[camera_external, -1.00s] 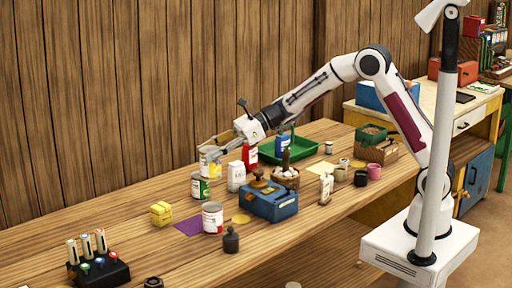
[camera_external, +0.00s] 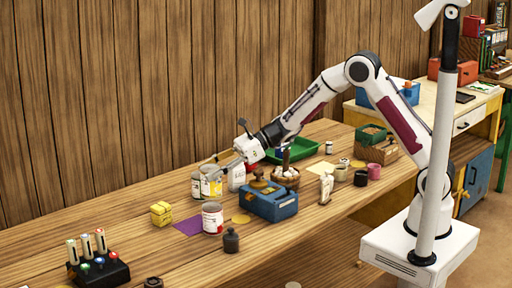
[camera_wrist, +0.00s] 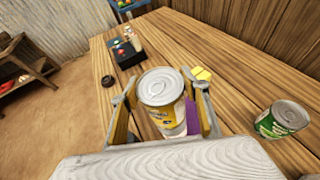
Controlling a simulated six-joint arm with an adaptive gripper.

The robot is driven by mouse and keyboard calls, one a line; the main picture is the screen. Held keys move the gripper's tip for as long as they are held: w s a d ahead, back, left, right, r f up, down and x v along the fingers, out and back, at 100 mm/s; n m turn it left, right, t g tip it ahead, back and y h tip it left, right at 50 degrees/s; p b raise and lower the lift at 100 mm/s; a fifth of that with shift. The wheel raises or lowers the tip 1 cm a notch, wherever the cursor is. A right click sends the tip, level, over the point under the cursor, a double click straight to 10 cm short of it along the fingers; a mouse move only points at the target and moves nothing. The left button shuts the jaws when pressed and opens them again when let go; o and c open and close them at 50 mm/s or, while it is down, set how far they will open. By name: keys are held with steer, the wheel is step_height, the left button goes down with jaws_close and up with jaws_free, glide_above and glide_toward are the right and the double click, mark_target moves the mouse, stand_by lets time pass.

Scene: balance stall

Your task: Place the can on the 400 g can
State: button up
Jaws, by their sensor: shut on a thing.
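My gripper (camera_external: 214,174) is shut on a yellow-and-white can (camera_external: 211,187). In the wrist view the can (camera_wrist: 162,92) sits upright between the two fingers of my gripper (camera_wrist: 160,98), its grey lid facing up. In the external view it hangs behind and above a red-and-white can (camera_external: 212,220) that stands on the bench; a gap shows no clear size. A green can (camera_wrist: 283,121) stands to the right in the wrist view. In the external view the green can (camera_external: 196,188) is partly hidden by the held can. I cannot read which can is marked 400 g.
A purple sheet (camera_external: 187,226) lies left of the red-and-white can. A yellow block (camera_external: 161,213), a dark weight (camera_external: 231,241) and a blue box (camera_external: 270,205) stand nearby. A white container (camera_external: 236,178) is close to my fingers.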

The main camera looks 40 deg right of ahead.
steer(key=shift+f, duration=1.85)
steer(key=shift+f, duration=0.1)
steer(key=o, duration=1.5)
steer(key=shift+d, duration=0.2)
steer(key=v, duration=1.1)
steer(key=shift+s+d+r, duration=0.2)
steer(key=shift+r, duration=0.05)
